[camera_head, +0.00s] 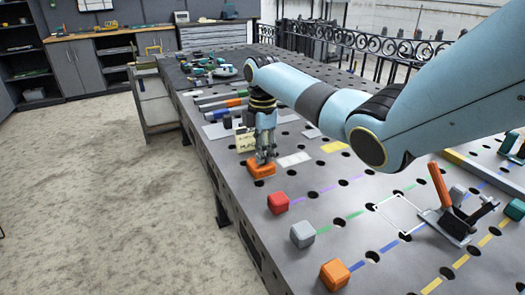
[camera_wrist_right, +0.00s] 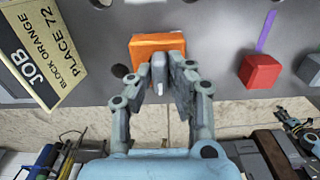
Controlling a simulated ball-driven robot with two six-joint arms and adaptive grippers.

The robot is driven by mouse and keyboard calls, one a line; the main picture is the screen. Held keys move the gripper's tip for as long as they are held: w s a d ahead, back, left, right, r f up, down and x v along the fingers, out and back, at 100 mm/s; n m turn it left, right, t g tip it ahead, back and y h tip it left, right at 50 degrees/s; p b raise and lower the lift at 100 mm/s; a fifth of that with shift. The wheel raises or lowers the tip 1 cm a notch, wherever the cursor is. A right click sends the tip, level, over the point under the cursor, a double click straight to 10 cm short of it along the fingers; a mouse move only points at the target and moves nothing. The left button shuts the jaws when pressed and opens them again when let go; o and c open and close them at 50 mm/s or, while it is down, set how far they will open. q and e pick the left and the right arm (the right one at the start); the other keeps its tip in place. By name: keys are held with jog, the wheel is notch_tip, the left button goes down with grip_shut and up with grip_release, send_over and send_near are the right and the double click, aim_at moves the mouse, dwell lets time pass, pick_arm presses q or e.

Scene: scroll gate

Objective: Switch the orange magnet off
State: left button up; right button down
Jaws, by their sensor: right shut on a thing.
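The orange magnet (camera_head: 261,168) is a low orange block lying on the grey perforated table near its left edge. It also shows at the top middle of the right wrist view (camera_wrist_right: 156,44). A small grey knob (camera_wrist_right: 158,69) shows at its near side, between my fingers. My right gripper (camera_head: 265,156) points down onto the magnet and is shut on the knob; its two fingers (camera_wrist_right: 163,77) flank it closely. Whether the switch is on or off cannot be told. My left gripper is not in view.
Red (camera_head: 278,203), grey (camera_head: 302,234) and orange (camera_head: 335,274) cubes stand along the table's near edge by coloured dashed lines. An orange-handled clamp (camera_head: 440,184) stands at right. A job card (camera_wrist_right: 40,52) reading "BLOCK ORANGE PLACE 72" is beside the magnet.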

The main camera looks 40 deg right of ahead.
jog(key=m+p, duration=0.3)
jog(key=shift+r, duration=0.2)
jog(key=m+p, duration=0.3)
jog(key=m, duration=0.1)
jog(key=shift+m, duration=0.3)
jog(key=m+p, duration=0.2)
jog(key=m, duration=0.2)
jog(key=shift+f+m, duration=0.1)
jog(key=shift+m, duration=0.2)
jog(key=m+p, duration=0.1)
jog(key=m, duration=0.4)
jog(key=shift+f+p, duration=0.1)
jog(key=shift+p, duration=0.3)
jog(key=shift+m, duration=0.4)
jog(key=c, duration=1.3)
grip_release()
notch_tip(320, 180, up, 12)
